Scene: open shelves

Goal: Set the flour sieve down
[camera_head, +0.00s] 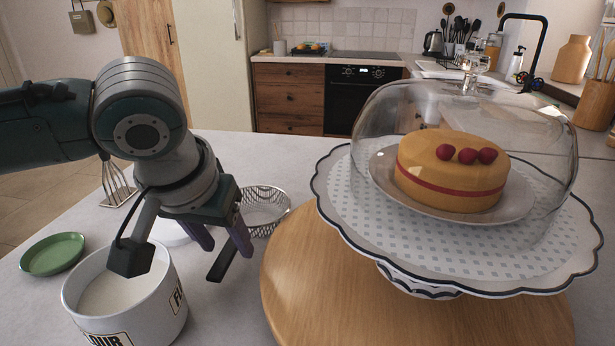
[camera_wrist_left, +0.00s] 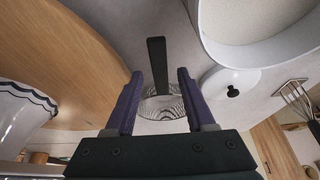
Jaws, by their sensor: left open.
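The flour sieve, a round wire basket (camera_head: 266,206) with a flat black handle (camera_head: 222,262), appears to rest on the pale counter beside the wooden board. My left gripper (camera_head: 226,246) is open above the handle, its purple fingers pointing down. In the left wrist view the handle (camera_wrist_left: 157,62) shows between the spread fingers (camera_wrist_left: 160,76), with a visible gap on both sides, and the mesh basket (camera_wrist_left: 160,105) lies behind it. The gripper hides part of the sieve in the head view. My right gripper is not in view.
A white flour canister (camera_head: 128,318) stands open at front left, close to my left wrist. Its lid (camera_wrist_left: 231,80) lies near the sieve. A green plate (camera_head: 53,254) and whisk (camera_head: 116,187) are further left. A glass-domed cake stand (camera_head: 345,225) is on the wooden board (camera_head: 300,285) at right.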

